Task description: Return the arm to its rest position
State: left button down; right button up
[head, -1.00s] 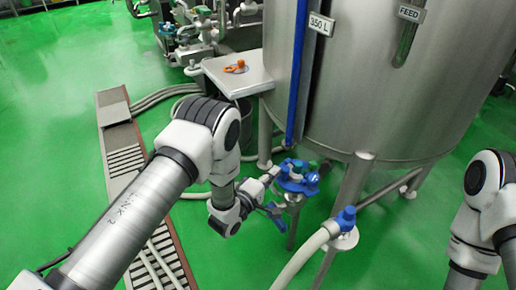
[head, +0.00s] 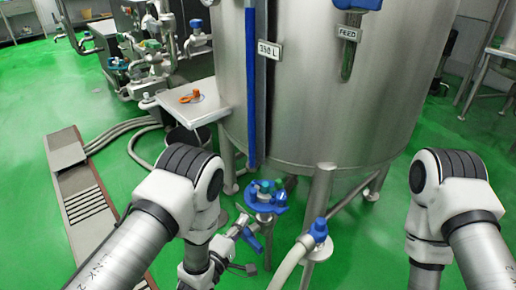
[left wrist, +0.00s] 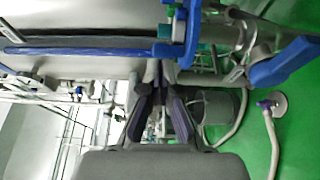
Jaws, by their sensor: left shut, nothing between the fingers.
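My left arm (head: 165,205) comes in from the lower left of the head view and bends down at its elbow. My left gripper (head: 242,268) is low in the picture, small and partly hidden, below the blue-handled valve and apart from it. In the left wrist view my left gripper (left wrist: 158,102) shows its two dark fingers close together, with nothing between them. My right arm (head: 450,195) is at the right of the head view; its gripper is out of the picture.
The steel tank (head: 335,100) stands ahead on legs. A blue-topped valve (head: 266,194), a blue-handled valve (head: 250,238) and a hose with a blue fitting (head: 319,230) are near the left arm. A steel shelf (head: 190,108) holds an orange item.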

pick_arm(q)
jog(key=s+a+f+m+g+y, duration=0.1)
jog(key=s+a+f+g+y, duration=0.2)
jog(key=s+a+f, duration=0.3)
jog(key=s+a+f+g+y, duration=0.3)
jog(key=s+a+f+g, duration=0.1)
jog(key=a, duration=0.4)
jog(key=s+a+f+m+g, duration=0.1)
jog(key=s+f+m+g, duration=0.15)
jog(key=s, duration=0.25)
jog(key=s+a+f+m+g, duration=0.1)
jog(key=s+m+g, duration=0.15)
jog(key=s, duration=0.35)
jog(key=s+m+g, duration=0.5)
jog(key=s+m, duration=0.2)
jog(key=s, duration=0.3)
notch_tip(320, 180, up, 12)
jog(key=p, duration=1.3)
jog(key=shift+w+r+y, duration=0.25)
jog(key=shift+w+y, duration=0.05)
jog(key=shift+y, duration=0.1)
jog(key=shift+d, duration=0.1)
